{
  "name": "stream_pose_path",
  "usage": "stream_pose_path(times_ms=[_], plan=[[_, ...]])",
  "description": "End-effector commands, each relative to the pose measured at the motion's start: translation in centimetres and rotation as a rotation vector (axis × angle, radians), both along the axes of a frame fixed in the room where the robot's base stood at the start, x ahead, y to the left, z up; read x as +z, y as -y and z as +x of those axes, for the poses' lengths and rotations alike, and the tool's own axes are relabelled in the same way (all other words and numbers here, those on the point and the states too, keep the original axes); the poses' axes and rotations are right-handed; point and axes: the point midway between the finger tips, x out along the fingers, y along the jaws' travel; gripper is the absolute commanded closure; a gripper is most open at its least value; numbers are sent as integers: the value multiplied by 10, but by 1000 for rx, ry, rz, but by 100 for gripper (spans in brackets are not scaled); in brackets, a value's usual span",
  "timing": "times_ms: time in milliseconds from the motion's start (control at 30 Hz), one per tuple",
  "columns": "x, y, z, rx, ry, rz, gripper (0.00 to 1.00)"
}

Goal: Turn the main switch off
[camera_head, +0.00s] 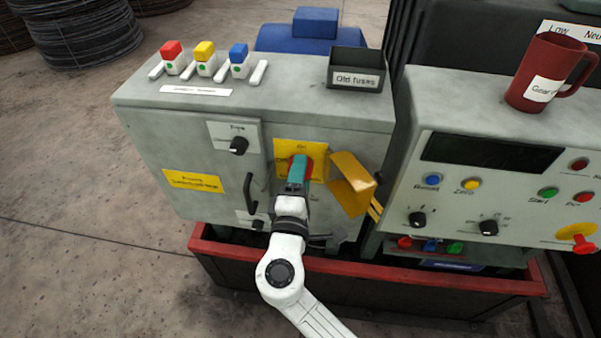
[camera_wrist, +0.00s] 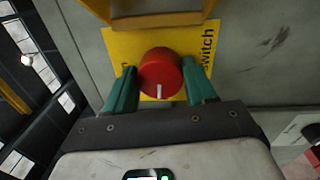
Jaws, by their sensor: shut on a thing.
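The main switch is a red round knob (camera_wrist: 159,70) with a white pointer line, on a yellow plate (camera_wrist: 195,38) lettered "switch". In the wrist view the pointer line faces down, towards my gripper's palm. My gripper (camera_head: 299,168) has its teal fingers on either side of the knob and is shut on it. In the head view the yellow plate (camera_head: 285,147) sits on the front of the grey cabinet, and the fingers hide most of the knob. A yellow cover (camera_head: 350,183) stands open just right of the switch; its edge shows above the knob in the wrist view (camera_wrist: 160,18).
A black handle (camera_head: 249,193) and a black rotary knob (camera_head: 238,146) are left of my gripper. An "Old fuses" box (camera_head: 356,70) stands on the cabinet. A control panel (camera_head: 500,180) with a red mug (camera_head: 548,72) is at right. A red-rimmed trough (camera_head: 370,272) runs below.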

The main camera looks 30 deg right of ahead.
Motion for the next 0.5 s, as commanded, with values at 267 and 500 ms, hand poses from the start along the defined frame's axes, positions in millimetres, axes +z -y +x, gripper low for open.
stream_pose_path(times_ms=[267, 500], plan=[[0, -1, 0, 3, -54, -72, 75], [-1, -1, 0, 4, -66, -88, 75]])
